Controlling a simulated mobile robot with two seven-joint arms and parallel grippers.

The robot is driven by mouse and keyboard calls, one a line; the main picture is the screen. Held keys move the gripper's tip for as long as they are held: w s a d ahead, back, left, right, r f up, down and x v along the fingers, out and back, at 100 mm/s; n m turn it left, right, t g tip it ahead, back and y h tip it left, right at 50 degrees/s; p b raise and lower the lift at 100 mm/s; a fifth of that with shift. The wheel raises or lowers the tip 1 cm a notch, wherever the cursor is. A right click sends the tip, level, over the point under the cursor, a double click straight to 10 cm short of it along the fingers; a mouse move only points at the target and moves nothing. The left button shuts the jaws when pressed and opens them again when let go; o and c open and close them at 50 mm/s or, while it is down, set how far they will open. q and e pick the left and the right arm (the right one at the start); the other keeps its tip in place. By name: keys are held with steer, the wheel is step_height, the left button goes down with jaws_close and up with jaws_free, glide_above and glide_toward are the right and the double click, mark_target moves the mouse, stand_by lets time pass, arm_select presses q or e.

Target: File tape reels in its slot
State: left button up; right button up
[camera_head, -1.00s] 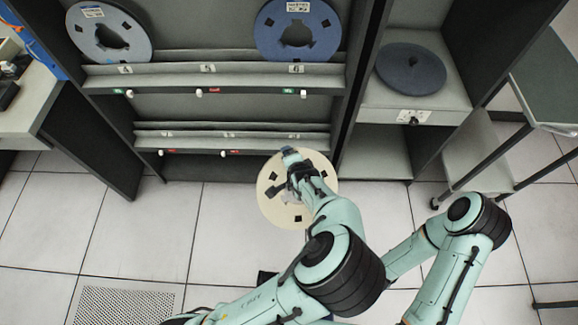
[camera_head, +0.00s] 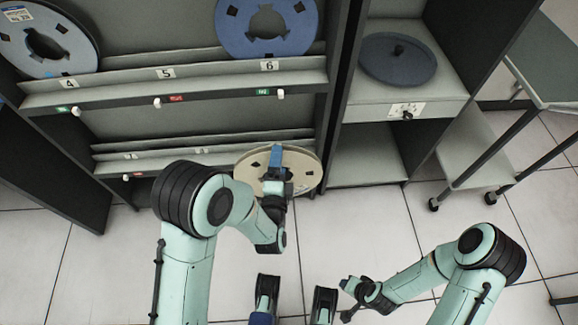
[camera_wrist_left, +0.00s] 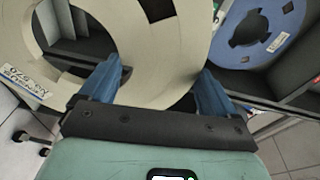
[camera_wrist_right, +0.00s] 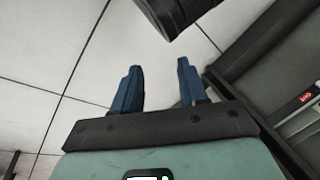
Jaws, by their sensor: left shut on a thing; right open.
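A cream tape reel (camera_head: 248,165) is held by my left gripper (camera_head: 276,172) in front of the lower shelf of the cabinet, at its right end. In the left wrist view the cream reel (camera_wrist_left: 163,40) fills the top, with the blue fingers (camera_wrist_left: 157,85) at its edge and a label on its left side. A blue reel (camera_head: 267,25) stands in slot 6 of the upper shelf. A grey-blue reel (camera_head: 83,45) stands by slot 4; slot 5 is empty. My right gripper (camera_wrist_right: 155,85) is open and empty above the floor.
A dark blue disc (camera_head: 398,58) with a knob lies on the right cabinet's shelf. A cart (camera_head: 550,70) stands at the right. The upper shelf rail (camera_head: 190,84) has numbered labels and small knobs. Tiled floor in front is clear.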

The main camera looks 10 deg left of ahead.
arm_select(q)
steer(key=shift+w+a+r+t+y+b, duration=0.15)
steer(key=shift+w+a+t+y+b, duration=0.25)
steer(key=shift+w, duration=0.35)
steer(key=w+a+b, duration=0.1)
steer(key=w+a, duration=0.1)
steer(key=w, duration=0.5)
steer(key=shift+b, duration=0.3)
arm_select(e)
steer(key=w+d+f+t, duration=0.1)
steer(key=w+d+f, duration=0.1)
steer(key=w+f, duration=0.1)
arm_select(q)
steer(key=w+a+b, duration=0.1)
steer(key=w, duration=0.4)
steer(key=w+a+b, duration=0.1)
steer(key=w+b, duration=0.1)
steer(key=w, duration=0.3)
steer(key=w+a+b, duration=0.2)
steer(key=w, duration=0.2)
steer(key=shift+w, duration=0.4)
steer(key=shift+w+a+b, duration=0.25)
steer(key=shift+w+b, duration=0.2)
steer(key=shift+w, duration=0.4)
arm_select(e)
steer(key=s+d+f+m+g, duration=0.1)
steer(key=s+f+g, duration=0.3)
steer(key=s+f, duration=0.4)
steer(key=shift+s+f, duration=0.35)
steer(key=shift+s, duration=1.55)
